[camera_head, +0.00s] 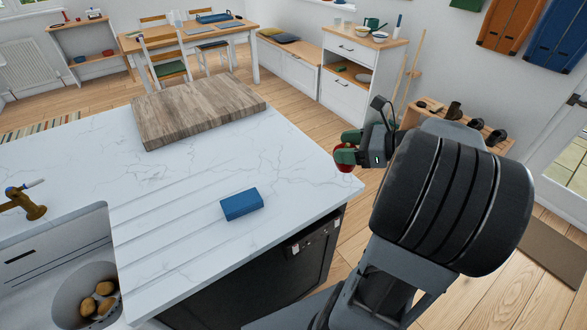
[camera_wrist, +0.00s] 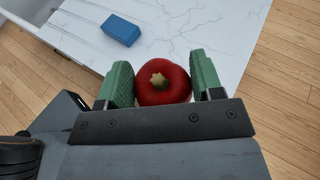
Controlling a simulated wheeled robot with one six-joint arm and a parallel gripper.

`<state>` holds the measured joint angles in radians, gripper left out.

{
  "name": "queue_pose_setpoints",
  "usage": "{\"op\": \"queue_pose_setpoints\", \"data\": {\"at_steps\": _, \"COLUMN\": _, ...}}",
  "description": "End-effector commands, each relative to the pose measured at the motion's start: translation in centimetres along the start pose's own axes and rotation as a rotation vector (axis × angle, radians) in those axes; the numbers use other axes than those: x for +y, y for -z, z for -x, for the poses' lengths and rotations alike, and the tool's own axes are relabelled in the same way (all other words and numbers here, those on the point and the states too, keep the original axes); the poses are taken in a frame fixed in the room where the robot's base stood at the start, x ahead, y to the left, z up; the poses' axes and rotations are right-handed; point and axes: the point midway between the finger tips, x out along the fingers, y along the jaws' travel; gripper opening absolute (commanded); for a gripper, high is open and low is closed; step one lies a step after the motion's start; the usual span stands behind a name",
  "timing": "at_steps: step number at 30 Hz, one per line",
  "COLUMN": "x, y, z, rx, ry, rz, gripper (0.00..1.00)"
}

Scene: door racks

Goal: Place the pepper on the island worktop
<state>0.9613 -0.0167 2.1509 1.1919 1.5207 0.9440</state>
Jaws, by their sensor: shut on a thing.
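The red pepper (camera_wrist: 163,83) with its pale green stem sits between the two green finger pads of my gripper (camera_wrist: 164,85) in the wrist view. My gripper is shut on it. In the head view the pepper (camera_head: 343,160) shows as a small red patch at my gripper (camera_head: 346,157), mostly hidden by the fingers. The island worktop (camera_head: 190,200) is white marble with grey veins. My gripper is at the worktop's right corner in the head view. I cannot tell the height of the pepper above the surface.
A blue block (camera_head: 241,204) lies on the worktop near its front edge. A thick wooden board (camera_head: 197,108) lies at the back. A sink (camera_head: 60,260) with potatoes is at the left, beside a brass tap (camera_head: 28,205). The marble between board and block is clear.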

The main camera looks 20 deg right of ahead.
Motion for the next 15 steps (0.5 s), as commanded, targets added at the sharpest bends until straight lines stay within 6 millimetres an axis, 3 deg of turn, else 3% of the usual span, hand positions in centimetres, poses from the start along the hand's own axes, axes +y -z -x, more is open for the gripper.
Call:
{"op": "queue_pose_setpoints", "data": {"at_steps": 5, "x": -0.7, "y": -0.1, "z": -2.8, "rx": -0.023, "ry": 0.002, "rz": -0.009, "gripper": 0.37}}
{"op": "queue_pose_setpoints", "data": {"at_steps": 12, "x": -2.4, "y": 0.5, "z": -9.3, "rx": -0.02, "ry": -0.003, "rz": -0.006, "gripper": 0.37}}
{"op": "queue_pose_setpoints", "data": {"at_steps": 15, "x": -2.9, "y": 1.9, "z": -11.3, "rx": -0.02, "ry": -0.001, "rz": -0.01, "gripper": 0.37}}
